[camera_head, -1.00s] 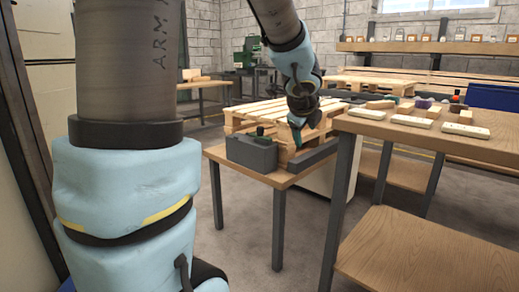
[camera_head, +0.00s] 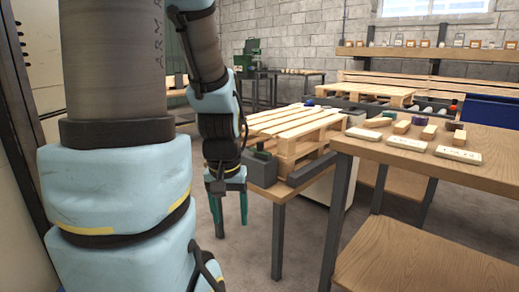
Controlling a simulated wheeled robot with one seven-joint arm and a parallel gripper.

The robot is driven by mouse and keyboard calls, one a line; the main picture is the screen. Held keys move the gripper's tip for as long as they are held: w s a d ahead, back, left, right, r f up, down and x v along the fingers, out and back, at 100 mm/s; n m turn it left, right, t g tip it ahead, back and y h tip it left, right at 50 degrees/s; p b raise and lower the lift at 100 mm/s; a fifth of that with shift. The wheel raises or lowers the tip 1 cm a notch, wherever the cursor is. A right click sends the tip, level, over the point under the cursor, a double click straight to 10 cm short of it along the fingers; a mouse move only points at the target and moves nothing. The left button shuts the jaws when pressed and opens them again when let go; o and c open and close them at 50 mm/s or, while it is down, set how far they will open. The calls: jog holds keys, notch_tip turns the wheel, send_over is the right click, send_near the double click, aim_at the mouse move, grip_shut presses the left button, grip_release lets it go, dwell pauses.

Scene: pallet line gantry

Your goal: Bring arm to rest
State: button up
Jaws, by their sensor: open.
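My gripper (camera_head: 231,222) hangs down left of centre, with its two teal fingers apart and nothing between them. It is in front of the left end of a small wooden table (camera_head: 267,192) and hides part of it. My arm comes down to it from the top of the picture, close beside my thick upright arm section on the left.
A grey box (camera_head: 262,166) and a grey bar (camera_head: 312,167) are on the small table, by stacked wooden pallets (camera_head: 297,122). A wooden workbench (camera_head: 483,174) with pale labelled blocks (camera_head: 458,154) stands at the right. Bare floor (camera_head: 240,258) shows below my gripper.

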notch_tip(320, 180, up, 26)
jog(key=p, duration=2.4)
